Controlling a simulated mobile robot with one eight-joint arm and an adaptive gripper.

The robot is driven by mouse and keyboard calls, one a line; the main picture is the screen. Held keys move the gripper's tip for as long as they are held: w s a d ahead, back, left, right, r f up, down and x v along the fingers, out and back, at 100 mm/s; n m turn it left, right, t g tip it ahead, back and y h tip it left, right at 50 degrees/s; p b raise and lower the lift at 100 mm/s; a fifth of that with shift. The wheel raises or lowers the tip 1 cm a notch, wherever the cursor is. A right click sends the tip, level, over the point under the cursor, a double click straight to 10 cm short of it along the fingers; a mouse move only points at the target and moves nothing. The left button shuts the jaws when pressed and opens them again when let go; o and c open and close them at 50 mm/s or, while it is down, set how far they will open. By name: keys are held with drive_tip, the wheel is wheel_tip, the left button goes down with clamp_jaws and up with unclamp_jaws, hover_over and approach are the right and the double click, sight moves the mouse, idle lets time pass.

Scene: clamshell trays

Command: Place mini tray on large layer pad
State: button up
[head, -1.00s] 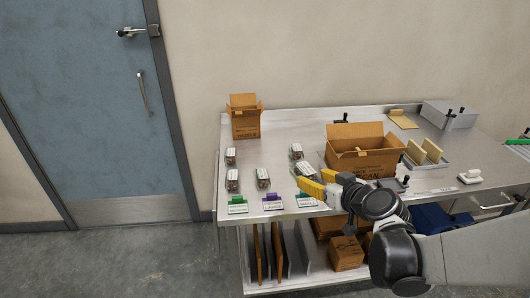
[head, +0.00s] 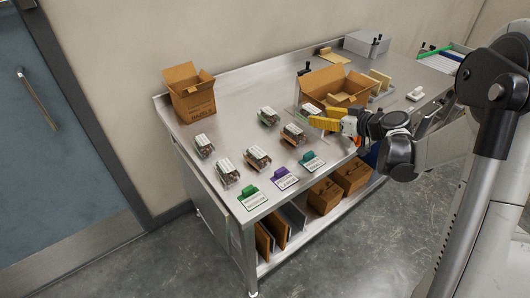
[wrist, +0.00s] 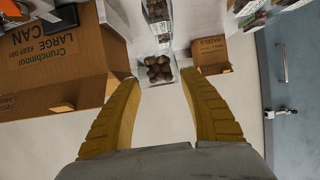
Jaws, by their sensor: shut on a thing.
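My gripper (head: 312,121) is in front of the large open cardboard box, at its left end. In the wrist view my gripper (wrist: 158,80) is shut on a small clear tray (wrist: 158,70) of brown round pieces. The held tray (head: 310,108) is partly hidden in the head view. Several other clear labelled trays stand on the steel table, one of them the front right tray (head: 293,133). The large box (head: 336,84) is marked "LARGE" in the wrist view (wrist: 50,75). I cannot make out which thing is the large layer pad.
A smaller open box (head: 190,97) stands at the table's back left. Green (head: 250,198), purple (head: 284,178) and teal (head: 312,160) label cards line the front edge. Tan upright pads (head: 380,80) stand right of the large box. Steel between the trays is bare.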

drive_tip(key=a+f+b, duration=0.1)
drive_tip(key=a+f, duration=0.1)
drive_tip(key=a, duration=0.1)
drive_tip(key=a+f+b, duration=0.2)
drive_tip(key=a, duration=0.2)
drive_tip(key=a+f+b, duration=0.1)
drive_tip(key=a+f, duration=0.2)
drive_tip(key=a, duration=0.1)
drive_tip(key=shift+s+a+b, duration=0.1)
drive_tip(key=shift+s+b, duration=0.25)
drive_tip(key=shift+b, duration=0.05)
wheel_tip(320, 180, down, 4)
drive_tip(key=shift+f+b, duration=0.15)
drive_tip(key=shift+b, duration=1.1)
drive_tip(key=o, duration=0.9)
